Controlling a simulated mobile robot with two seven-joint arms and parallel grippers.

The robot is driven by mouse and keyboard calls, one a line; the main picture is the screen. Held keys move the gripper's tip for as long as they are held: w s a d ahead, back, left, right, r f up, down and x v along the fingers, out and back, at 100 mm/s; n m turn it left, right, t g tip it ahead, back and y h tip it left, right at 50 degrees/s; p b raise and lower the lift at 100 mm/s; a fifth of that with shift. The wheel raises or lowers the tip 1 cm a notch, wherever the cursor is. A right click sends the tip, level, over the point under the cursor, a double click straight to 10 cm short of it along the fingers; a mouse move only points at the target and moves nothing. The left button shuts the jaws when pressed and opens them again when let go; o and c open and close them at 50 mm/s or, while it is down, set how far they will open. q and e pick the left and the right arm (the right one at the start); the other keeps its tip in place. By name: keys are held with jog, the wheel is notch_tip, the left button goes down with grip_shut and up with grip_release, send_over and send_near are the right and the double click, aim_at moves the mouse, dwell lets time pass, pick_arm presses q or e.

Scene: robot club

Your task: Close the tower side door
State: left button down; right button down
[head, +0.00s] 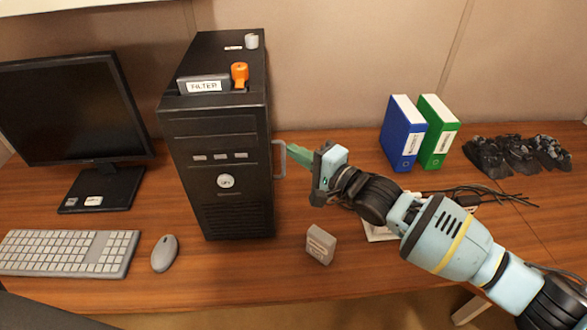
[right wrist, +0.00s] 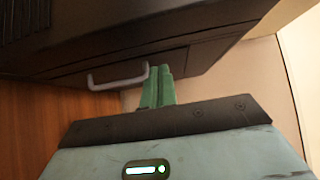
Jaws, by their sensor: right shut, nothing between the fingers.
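The black computer tower (head: 222,140) stands upright on the desk left of centre in the head view. Its right side carries a grey bar handle (head: 280,158), which also shows in the right wrist view (right wrist: 118,80). The side door (right wrist: 150,62) appears to lie flush or nearly so with the tower side; I cannot tell whether any gap is left. My right gripper (head: 292,152) is shut and empty, its green fingers beside the handle and close to the tower side. In the right wrist view the fingertips (right wrist: 158,70) are just right of the handle. My left gripper is out of view.
A filter box (head: 203,85) and an orange piece (head: 239,74) sit on the tower. A monitor (head: 70,110), keyboard (head: 68,252) and mouse (head: 164,253) are left. A small grey box (head: 320,244) lies below my right gripper. Blue (head: 402,135) and green (head: 437,130) binders stand behind, right.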

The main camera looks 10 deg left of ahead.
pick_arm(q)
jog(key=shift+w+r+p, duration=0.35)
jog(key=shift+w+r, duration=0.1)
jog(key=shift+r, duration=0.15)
pick_arm(e)
jog(key=s, duration=0.5)
jog(key=shift+s, duration=0.1)
